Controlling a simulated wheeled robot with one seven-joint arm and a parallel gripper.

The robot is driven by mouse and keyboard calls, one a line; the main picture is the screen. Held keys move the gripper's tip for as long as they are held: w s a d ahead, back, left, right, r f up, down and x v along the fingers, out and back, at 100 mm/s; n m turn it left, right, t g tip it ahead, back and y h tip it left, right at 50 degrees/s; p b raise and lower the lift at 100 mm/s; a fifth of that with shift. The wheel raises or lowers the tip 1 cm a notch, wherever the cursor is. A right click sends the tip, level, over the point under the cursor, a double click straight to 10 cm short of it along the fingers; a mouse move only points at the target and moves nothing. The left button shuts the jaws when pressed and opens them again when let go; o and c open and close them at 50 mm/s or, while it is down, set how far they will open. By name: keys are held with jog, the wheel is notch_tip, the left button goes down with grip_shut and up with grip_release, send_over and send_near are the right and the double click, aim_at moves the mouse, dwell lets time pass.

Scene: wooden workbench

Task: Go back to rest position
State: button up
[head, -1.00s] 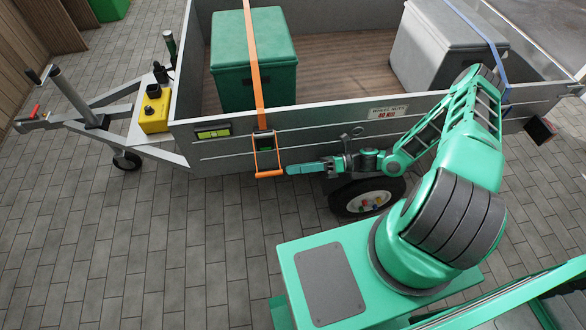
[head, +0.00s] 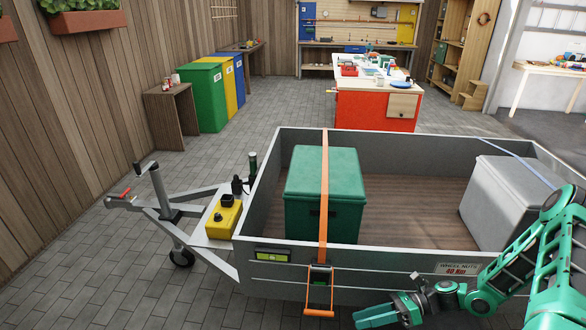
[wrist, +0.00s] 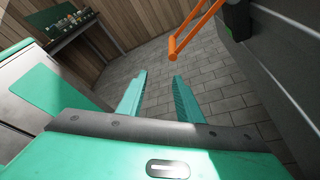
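My gripper (head: 376,317) is at the bottom of the head view, low beside the near side wall of the grey trailer (head: 400,284). In the wrist view my gripper (wrist: 159,85) shows two green fingers standing apart with only paving between them. It is open and holds nothing. An orange ratchet handle (head: 319,290) hangs on the trailer wall, a little left of and above the gripper; it also shows in the wrist view (wrist: 190,32), ahead and right of the fingers, apart from them.
A green box (head: 325,195) under an orange strap and a grey box (head: 505,200) stand in the trailer. A yellow box (head: 223,218) sits on the drawbar. Bins, a red workbench (head: 372,108) and shelves stand farther back.

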jog(key=s+d+r+n+g+h, duration=0.1)
jog(key=s+d+r+n+h, duration=0.2)
jog(key=d+r+n+h, duration=0.45)
jog(key=s+d+r+n+g+h, duration=0.1)
jog(key=s+d+r+n+h, duration=0.2)
jog(key=d+r, duration=0.75)
jog(key=s+r+n+t+h, duration=0.1)
jog(key=s+r+n+h, duration=0.1)
jog(key=s+r, duration=0.5)
jog(key=s+d+r+n+t+h, duration=0.1)
jog(key=s+r+n, duration=0.4)
jog(key=r, duration=0.6)
jog(key=shift+s+d+r+t+h, duration=0.3)
jog(key=shift+s+t+h, duration=0.35)
jog(key=shift+s, duration=0.3)
jog(key=shift+n, duration=0.25)
jog(key=shift+w+f, duration=0.2)
jog(key=shift+w, duration=0.4)
